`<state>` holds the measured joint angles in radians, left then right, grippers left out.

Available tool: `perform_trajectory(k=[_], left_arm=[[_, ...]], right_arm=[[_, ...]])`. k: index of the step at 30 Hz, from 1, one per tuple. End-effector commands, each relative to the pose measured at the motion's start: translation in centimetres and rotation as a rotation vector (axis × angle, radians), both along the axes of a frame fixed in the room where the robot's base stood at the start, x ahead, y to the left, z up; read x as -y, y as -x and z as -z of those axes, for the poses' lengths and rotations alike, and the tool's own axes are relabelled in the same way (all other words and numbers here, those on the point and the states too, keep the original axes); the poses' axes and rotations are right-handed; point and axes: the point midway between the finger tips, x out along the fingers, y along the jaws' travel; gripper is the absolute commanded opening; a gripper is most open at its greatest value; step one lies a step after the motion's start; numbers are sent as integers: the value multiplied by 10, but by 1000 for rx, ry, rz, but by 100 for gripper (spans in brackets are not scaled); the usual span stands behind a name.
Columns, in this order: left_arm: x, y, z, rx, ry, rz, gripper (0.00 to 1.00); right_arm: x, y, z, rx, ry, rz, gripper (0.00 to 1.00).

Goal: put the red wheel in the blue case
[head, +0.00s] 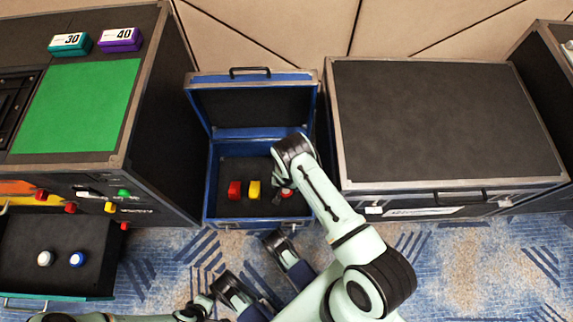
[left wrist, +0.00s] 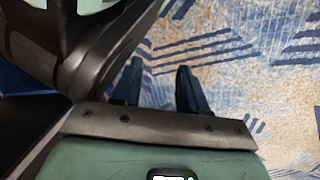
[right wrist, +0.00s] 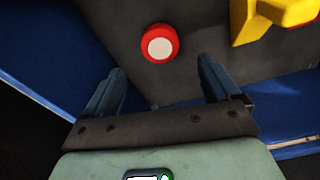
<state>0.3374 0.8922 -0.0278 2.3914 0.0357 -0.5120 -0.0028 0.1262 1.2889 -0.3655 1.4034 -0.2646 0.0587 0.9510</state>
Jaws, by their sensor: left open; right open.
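The red wheel (right wrist: 159,43) has a white face and lies on the dark floor of the open blue case (head: 212,190). In the head view the red wheel (head: 286,193) shows only partly, beside my right gripper (head: 279,186). In the right wrist view my right gripper (right wrist: 160,66) is open and empty inside the case, with the wheel just beyond the gap between its fingertips. My left gripper (left wrist: 159,67) is open and empty above the patterned carpet, outside the case.
A red block (head: 234,190) and a yellow block (head: 254,190) stand in the case. The case's lid (head: 254,104) is raised. A large closed case (head: 440,120) is at right. An open drawer (head: 28,232) at left holds a white wheel (head: 45,258) and a blue wheel (head: 77,259).

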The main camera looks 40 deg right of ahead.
Motion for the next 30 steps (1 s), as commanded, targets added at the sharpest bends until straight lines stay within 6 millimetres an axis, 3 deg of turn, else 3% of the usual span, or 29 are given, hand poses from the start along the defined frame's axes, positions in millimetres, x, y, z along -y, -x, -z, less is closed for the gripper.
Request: perform_trajectory(k=[3, 11, 17, 24, 30], left_arm=[[2, -15, -14, 50, -3, 3, 43], [4, -27, -23, 93, -5, 6, 43], [4, -27, -23, 93, -5, 5, 43], [4, -27, -23, 92, -6, 5, 43], [4, -27, -23, 91, -5, 5, 43]], right_arm=[[-2, 1, -23, 1, 0, -2, 90], [-8, 13, -39, -2, -21, -14, 90], [-41, 61, -58, 16, -122, -118, 90], [-91, 120, -110, 83, -197, -312, 90], [-110, 148, -142, 114, -199, -427, 90]])
